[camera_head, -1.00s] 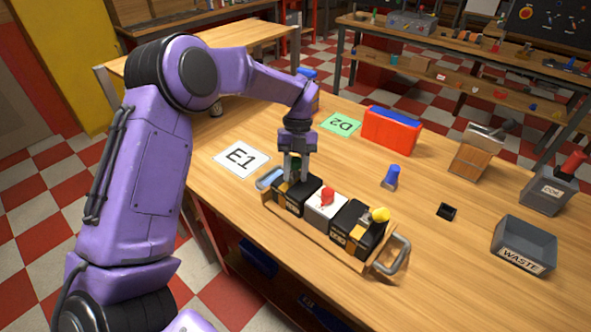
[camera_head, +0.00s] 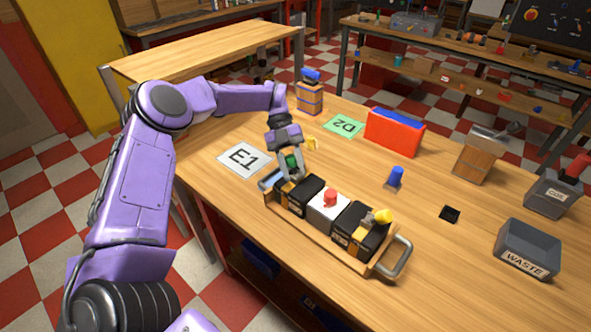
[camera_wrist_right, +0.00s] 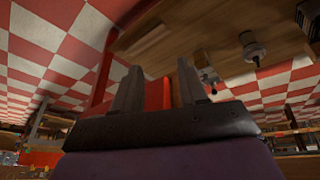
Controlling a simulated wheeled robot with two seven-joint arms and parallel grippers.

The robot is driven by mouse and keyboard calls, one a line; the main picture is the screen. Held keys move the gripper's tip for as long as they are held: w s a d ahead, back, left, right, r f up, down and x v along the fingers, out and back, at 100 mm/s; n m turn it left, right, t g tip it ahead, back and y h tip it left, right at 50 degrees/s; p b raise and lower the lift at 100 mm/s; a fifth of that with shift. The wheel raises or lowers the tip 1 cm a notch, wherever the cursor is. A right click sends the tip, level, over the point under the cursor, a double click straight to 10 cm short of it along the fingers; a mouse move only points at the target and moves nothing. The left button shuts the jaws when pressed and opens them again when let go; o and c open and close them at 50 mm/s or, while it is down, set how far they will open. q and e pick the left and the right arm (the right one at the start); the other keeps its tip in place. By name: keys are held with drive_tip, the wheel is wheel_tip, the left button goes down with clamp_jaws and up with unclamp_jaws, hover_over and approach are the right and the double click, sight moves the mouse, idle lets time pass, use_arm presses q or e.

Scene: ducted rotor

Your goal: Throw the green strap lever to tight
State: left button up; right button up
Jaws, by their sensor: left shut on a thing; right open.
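The green strap lever (camera_head: 292,161) shows between the fingers of my left gripper (camera_head: 290,170), at the far left end of a wooden carrier (camera_head: 318,237). The fingers are shut on it and hide most of it. The carrier has grey handles (camera_head: 397,259) and holds black blocks (camera_head: 358,229) and a white block with a red knob (camera_head: 329,202). A yellow knob (camera_head: 383,215) stands at its right end. My right gripper (camera_wrist_right: 158,85) is open and empty in the right wrist view, away from the carrier.
An E1 card (camera_head: 243,159) and a green D2 card (camera_head: 345,126) lie behind the carrier. A red box (camera_head: 394,133), a blue peg (camera_head: 396,177), a small black part (camera_head: 449,213) and a WASTE bin (camera_head: 527,249) stand to the right. The table between them is clear.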

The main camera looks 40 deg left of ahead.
use_arm(q)
drive_tip(key=shift+a+f+h+b, duration=0.2)
drive_tip(key=shift+a+h+b, duration=0.15)
drive_tip(key=shift+h+b, duration=0.55)
use_arm(e)
drive_tip(key=shift+f, duration=0.8)
use_arm(q)
drive_tip(key=shift+m+h, duration=0.3)
drive_tip(key=o, duration=1)
drive_tip(key=shift+c, duration=0.2)
drive_tip(key=shift+a+r, duration=0.1)
